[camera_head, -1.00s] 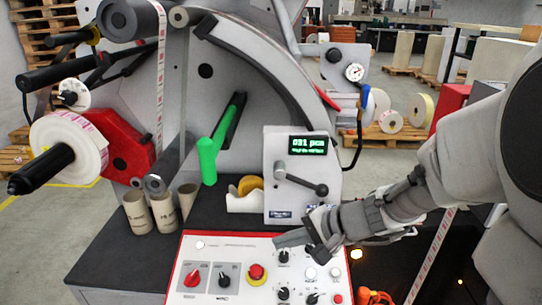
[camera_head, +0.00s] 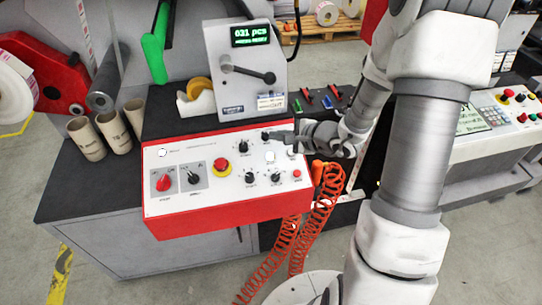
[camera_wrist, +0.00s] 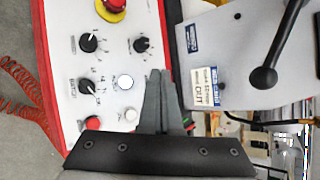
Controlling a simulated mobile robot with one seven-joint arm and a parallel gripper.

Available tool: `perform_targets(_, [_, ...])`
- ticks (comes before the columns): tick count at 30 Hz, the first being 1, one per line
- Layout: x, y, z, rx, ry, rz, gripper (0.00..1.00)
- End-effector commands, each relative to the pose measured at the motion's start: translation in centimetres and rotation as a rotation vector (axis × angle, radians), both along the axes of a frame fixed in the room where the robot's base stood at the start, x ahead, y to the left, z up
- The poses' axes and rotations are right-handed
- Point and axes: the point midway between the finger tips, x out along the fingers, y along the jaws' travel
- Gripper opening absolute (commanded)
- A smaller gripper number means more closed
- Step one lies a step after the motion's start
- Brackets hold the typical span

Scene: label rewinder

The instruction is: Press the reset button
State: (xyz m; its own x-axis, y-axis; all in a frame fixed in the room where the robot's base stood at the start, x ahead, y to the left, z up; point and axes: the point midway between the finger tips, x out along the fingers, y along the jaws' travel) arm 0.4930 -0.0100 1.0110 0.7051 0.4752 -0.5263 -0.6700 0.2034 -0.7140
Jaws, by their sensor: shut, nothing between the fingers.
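The control panel (camera_head: 215,160) has a white face and a red front edge. Two white buttons sit at its right side, one (camera_head: 270,157) left of the other (camera_head: 291,152); both also show in the wrist view, one (camera_wrist: 125,82) just left of my fingers and one (camera_wrist: 130,114) nearer the wrist. A small red button (camera_head: 296,173) is below them, also in the wrist view (camera_wrist: 92,123). The labels are too small to tell which is reset. My gripper (camera_head: 272,137) is shut and empty over the panel's back right; its fingertips (camera_wrist: 160,74) show beside the buttons, contact unclear.
Several black knobs and a red emergency stop (camera_head: 222,166) share the panel. A grey counter box (camera_head: 245,60) with a green "031 pcs" display and a lever stands behind. Cardboard cores (camera_head: 87,138) stand left. An orange coiled hose (camera_head: 322,205) hangs right.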

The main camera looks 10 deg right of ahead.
Motion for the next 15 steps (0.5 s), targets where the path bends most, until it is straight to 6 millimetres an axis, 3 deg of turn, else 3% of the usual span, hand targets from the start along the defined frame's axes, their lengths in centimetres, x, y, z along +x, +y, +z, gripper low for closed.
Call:
perform_targets(8, [0.0,0.0,-0.1,0.000,-0.001,0.001,0.00])
perform_targets(15, [0.6,0.0,-2.5,0.000,0.001,0.001,0.00])
